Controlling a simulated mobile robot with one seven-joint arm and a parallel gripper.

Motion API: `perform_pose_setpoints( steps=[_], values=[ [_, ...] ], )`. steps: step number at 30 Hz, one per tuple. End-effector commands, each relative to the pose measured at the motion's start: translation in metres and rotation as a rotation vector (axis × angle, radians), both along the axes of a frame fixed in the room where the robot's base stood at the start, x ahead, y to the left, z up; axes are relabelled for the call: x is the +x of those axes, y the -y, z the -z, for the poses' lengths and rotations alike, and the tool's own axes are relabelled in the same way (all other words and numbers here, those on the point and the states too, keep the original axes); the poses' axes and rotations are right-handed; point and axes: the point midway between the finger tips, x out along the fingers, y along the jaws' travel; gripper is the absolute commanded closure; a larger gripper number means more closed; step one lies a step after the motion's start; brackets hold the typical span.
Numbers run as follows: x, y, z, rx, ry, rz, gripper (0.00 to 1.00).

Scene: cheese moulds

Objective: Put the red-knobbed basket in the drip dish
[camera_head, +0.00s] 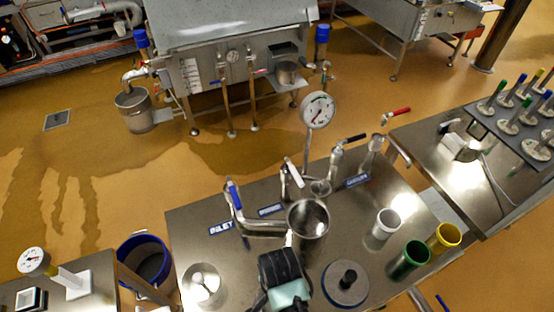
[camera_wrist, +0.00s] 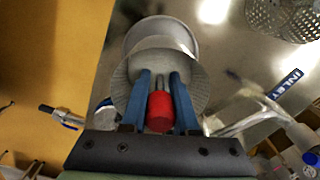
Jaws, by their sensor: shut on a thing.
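My gripper (camera_wrist: 160,95) is shut on the red knob (camera_wrist: 160,112) in the wrist view. The perforated metal basket (camera_wrist: 118,78) hangs from the knob, its wall flaring beyond the blue fingers. A grey round dish with a pale rim (camera_wrist: 165,22) shows just beyond the basket and is partly covered by it. I cannot tell whether the two touch. In the head view my dark wrist (camera_head: 280,265) is over the steel table, and the fingers, red knob and held basket are not clear there.
Another perforated basket (camera_wrist: 292,15) stands at the upper right in the wrist view. The head view shows a steel cup (camera_head: 308,222), white, green (camera_head: 410,259) and yellow (camera_head: 445,238) cups, a black-knobbed disc (camera_head: 330,294) and a gauge (camera_head: 318,110). Pipes and valves line the table's far side.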

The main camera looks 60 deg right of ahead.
Motion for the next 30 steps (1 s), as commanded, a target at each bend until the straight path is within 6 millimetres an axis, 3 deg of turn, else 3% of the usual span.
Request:
perform_pose_setpoints(
  steps=[12, 26, 27, 30],
  values=[
    [0.0, 0.0, 0.046, 0.0, 0.0, -0.001, 1.0],
    [0.0, 0.0, 0.054, -0.001, 0.002, -0.001, 1.0],
    [0.0, 0.0, 0.054, 0.0, 0.0, -0.001, 0.67],
    [0.0, 0.0, 0.054, 0.0, 0.0, -0.002, 0.49]
  ],
)
